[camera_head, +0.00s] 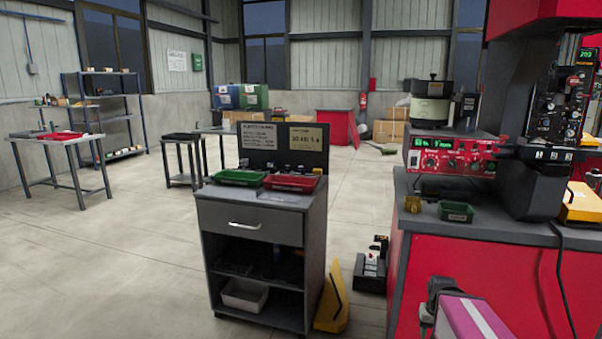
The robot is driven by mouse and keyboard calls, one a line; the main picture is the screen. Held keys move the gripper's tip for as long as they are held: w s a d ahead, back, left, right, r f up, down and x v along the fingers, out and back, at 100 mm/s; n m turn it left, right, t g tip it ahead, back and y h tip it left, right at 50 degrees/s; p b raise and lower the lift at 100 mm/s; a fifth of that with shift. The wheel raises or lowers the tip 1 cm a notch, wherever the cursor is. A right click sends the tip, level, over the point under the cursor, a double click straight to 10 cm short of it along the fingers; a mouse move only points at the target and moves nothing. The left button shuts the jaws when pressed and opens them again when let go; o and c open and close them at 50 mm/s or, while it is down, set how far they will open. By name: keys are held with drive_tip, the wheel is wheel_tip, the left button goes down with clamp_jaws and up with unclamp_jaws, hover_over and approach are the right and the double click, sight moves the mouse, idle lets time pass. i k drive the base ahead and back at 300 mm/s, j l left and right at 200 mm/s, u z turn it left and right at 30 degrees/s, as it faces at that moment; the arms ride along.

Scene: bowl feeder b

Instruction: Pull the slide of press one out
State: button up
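A tall black press-like machine (545,140) with a red head stands on the red-sided bench (470,265) at the right. I see no label naming it press one. A yellow part (581,204) with a black handle lies beside its foot at the right edge of the picture. I cannot tell whether this is the slide, or whether it is in or out. A pink and white part with a grey joint, apparently of my arm, shows at the bottom right. My gripper's fingers are not in view.
A red control box (452,155), a bowl feeder (431,104) and a green bin (455,211) are on the bench. A grey cabinet (262,218) with trays stands left of it. A yellow wedge-shaped thing (334,298) stands between them.

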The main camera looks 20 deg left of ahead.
sight(578, 154)
drive_tip(key=z, duration=0.7)
drive_tip(key=l+u, duration=0.1)
drive_tip(key=l, duration=0.3)
drive_tip(key=k+l+u, duration=0.1)
drive_tip(key=l, duration=0.3)
drive_tip(key=i, duration=0.65)
